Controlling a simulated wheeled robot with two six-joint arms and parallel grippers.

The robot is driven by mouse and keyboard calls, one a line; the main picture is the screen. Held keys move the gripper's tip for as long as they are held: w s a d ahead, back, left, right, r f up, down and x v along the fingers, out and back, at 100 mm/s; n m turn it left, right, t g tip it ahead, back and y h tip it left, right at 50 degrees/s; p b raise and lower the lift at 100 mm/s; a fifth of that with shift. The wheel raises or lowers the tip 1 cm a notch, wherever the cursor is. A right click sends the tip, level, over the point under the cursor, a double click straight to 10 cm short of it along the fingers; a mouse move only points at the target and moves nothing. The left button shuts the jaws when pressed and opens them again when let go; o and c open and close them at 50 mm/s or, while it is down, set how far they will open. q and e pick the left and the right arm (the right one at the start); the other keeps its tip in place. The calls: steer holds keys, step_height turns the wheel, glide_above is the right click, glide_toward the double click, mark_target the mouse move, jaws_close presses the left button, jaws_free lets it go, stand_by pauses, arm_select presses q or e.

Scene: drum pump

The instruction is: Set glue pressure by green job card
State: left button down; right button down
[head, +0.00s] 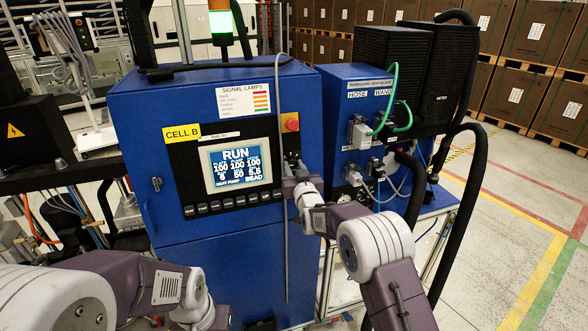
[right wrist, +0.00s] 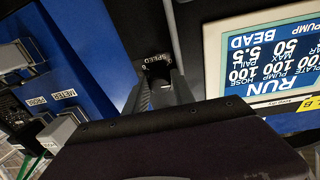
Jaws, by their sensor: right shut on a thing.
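A blue cabinet (head: 222,98) labelled CELL B carries a lit screen (head: 238,165). The screen reads RUN, three values of 100, then what looks like 6, 50 and 5.5, the last marked BEAD. My right gripper (head: 293,163) is at the panel right of the screen, below a red button (head: 291,122). In the right wrist view its fingers (right wrist: 160,88) are shut on a small dark knob (right wrist: 157,69) under the label SPEED. The fingers hide most of the knob. No green job card can be made out.
A signal lamp (head: 221,22) glows green on the cabinet. A row of black buttons (head: 235,204) lies below the screen. To the right stands a blue unit (head: 350,130) with plugs, green cables and thick black hoses (head: 474,170). Floor at far right is clear.

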steer(key=shift+m+h+b, duration=0.3)
steer(key=shift+m+b, duration=0.55)
steer(key=shift+m, duration=0.25)
steer(key=shift+a+m+b, duration=0.1)
steer(key=shift+m+b, duration=0.45)
steer(key=shift+m, duration=0.45)
steer(key=shift+m+h+b, duration=0.3)
steer(key=shift+m, duration=0.7)
steer(key=shift+r+m+g, duration=0.15)
steer(key=shift+m+g, duration=0.25)
steer(key=shift+m, duration=0.6)
steer(key=m, duration=0.2)
steer(key=shift+r+m+g+h, duration=0.1)
steer(key=shift+m+g+h, duration=0.2)
steer(key=shift+m+h, duration=0.1)
steer(key=m, duration=0.3)
steer(key=shift+r+m+p, duration=0.1)
steer(key=shift+m+p, duration=0.2)
steer(key=shift+p, duration=0.1)
steer(key=m+g+p, duration=0.1)
steer(key=m, duration=0.2)
steer(key=shift+m+g+p, duration=0.3)
steer(key=shift+m+g, duration=0.1)
steer(key=shift+m, duration=1.2)
